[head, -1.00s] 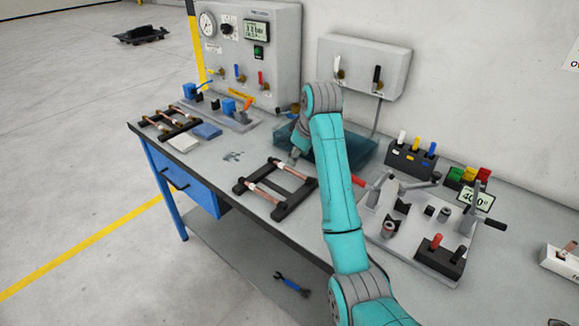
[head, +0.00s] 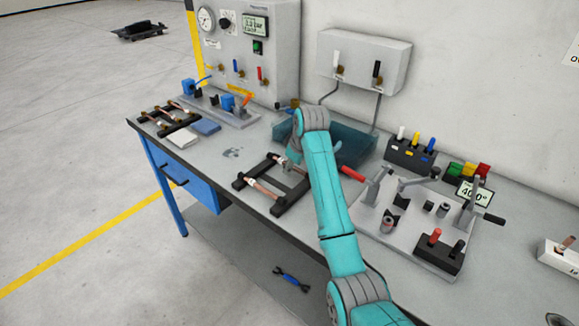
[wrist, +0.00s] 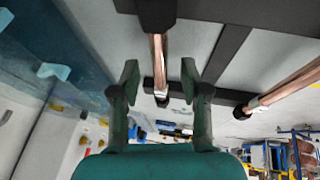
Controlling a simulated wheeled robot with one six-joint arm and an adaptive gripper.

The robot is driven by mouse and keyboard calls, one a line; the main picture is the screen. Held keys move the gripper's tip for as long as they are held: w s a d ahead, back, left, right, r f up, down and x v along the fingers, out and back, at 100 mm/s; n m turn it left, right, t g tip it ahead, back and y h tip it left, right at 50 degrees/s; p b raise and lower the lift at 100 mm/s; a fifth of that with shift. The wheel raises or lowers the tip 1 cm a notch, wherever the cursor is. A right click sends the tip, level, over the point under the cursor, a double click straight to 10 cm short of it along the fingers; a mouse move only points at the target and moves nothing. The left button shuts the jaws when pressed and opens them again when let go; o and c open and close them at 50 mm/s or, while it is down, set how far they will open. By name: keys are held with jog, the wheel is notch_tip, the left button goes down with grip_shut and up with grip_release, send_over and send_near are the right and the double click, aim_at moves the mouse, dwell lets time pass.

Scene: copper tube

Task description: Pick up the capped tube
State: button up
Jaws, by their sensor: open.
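A copper tube (wrist: 158,55) with dark fittings at its ends lies across a black rack (head: 287,204) on the bench. In the wrist view it runs between the two fingers of my gripper (wrist: 160,82), which is open, with a gap on each side. A second copper tube (wrist: 290,85) lies to the right in the wrist view; in the head view a tube (head: 262,189) shows on the near left side of the rack. My gripper is mostly hidden behind my arm in the head view. I cannot tell from the ends which tube is capped.
A translucent blue bin (head: 350,142) stands behind the rack. A bending fixture (head: 415,225) with a red-handled lever is to the right. Another rack with tubes (head: 165,122), a blue pad (head: 206,127) and a clamp board are to the left.

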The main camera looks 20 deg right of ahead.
grip_shut()
jog(key=shift+r, duration=0.1)
